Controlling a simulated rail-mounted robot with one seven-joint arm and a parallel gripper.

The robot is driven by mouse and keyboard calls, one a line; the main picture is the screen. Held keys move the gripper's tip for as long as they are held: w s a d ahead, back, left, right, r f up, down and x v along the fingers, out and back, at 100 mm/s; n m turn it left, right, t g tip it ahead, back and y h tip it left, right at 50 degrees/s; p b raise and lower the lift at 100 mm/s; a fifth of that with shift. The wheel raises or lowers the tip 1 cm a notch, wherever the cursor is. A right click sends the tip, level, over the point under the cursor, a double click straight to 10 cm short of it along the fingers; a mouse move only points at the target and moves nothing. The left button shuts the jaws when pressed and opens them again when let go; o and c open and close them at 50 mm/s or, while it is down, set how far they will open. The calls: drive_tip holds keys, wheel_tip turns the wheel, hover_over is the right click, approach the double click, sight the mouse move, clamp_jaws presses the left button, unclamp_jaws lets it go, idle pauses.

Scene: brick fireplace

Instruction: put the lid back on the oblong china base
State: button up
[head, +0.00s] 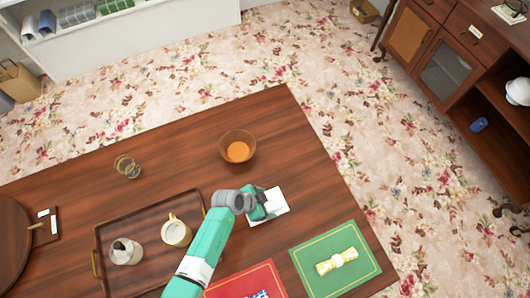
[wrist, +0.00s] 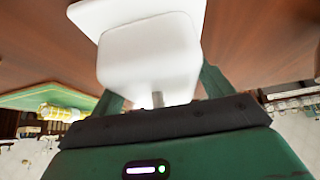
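A white china lid (wrist: 150,60), a rounded block, fills the middle of the wrist view between my fingers. My gripper (head: 258,207) points down at the white china near the middle of the table. Its dark green fingers lie against both sides of the lid, so it looks shut on it. A small grey piece shows at the lid's near edge. A flat white plate, which looks like the oblong base (head: 277,205), shows under and beside my gripper; its edge is also beyond the lid in the wrist view (wrist: 92,14). Whether lid and base touch is hidden.
A brown bowl (head: 238,147) stands behind my gripper. A dark tray (head: 120,222) with a cream mug (head: 176,231) and a pot (head: 125,251) is at left. A green mat (head: 360,262) with a rolled napkin and a red mat (head: 228,286) lie in front.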

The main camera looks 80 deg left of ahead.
drive_tip(key=shift+o, duration=0.7)
drive_tip(key=shift+r, duration=0.2)
drive_tip(key=p+v, duration=0.2)
drive_tip(key=v, duration=1)
